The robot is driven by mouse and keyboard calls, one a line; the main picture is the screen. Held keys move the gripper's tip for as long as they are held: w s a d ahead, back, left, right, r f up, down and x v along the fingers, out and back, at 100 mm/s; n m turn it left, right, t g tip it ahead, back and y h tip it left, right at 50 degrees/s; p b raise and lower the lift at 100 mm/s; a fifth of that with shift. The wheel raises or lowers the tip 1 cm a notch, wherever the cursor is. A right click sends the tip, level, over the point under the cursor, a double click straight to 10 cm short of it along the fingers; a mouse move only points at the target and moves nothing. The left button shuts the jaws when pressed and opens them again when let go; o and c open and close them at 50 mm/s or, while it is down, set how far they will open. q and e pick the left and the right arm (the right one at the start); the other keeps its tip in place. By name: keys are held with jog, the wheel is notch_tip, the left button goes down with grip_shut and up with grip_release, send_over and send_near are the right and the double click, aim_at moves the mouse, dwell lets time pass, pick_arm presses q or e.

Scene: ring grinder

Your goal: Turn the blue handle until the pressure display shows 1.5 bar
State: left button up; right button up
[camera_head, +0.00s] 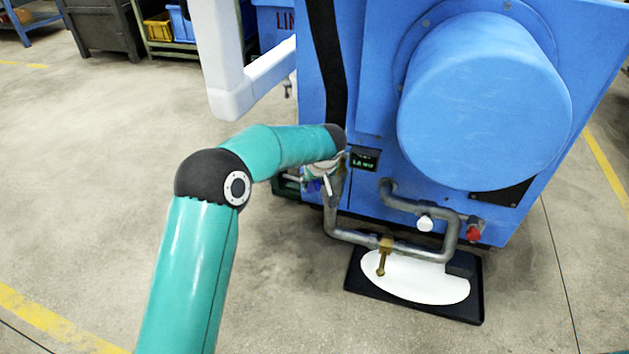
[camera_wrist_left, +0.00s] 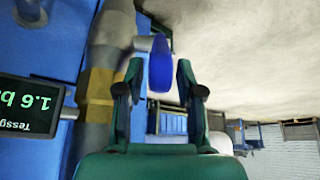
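The blue handle (camera_wrist_left: 161,65) stands upright in the left wrist view, between and beyond the two fingers of my left gripper (camera_wrist_left: 160,85). The fingers are apart, with gaps visible on both sides of the handle. The pressure display (camera_wrist_left: 28,105) appears upside down and cut off in the wrist view and seems to read 1.6 bar. It is small in the camera_head view (camera_head: 364,160). My right gripper is not in view.
A blue machine (camera_head: 365,90) with a large round cover (camera_head: 485,100) stands behind the pipe (camera_head: 345,236). Below are a brass tap (camera_head: 382,262), a red knob (camera_head: 474,233) and a black tray (camera_head: 362,283) with white liquid. The floor at left is clear.

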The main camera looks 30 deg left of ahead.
pick_arm(q)
jog(key=shift+r, duration=0.1)
jog(key=v, duration=1.1)
jog(key=shift+s+d+r, duration=0.15)
jog(key=shift+d+r, duration=0.05)
jog(key=shift+r, duration=0.1)
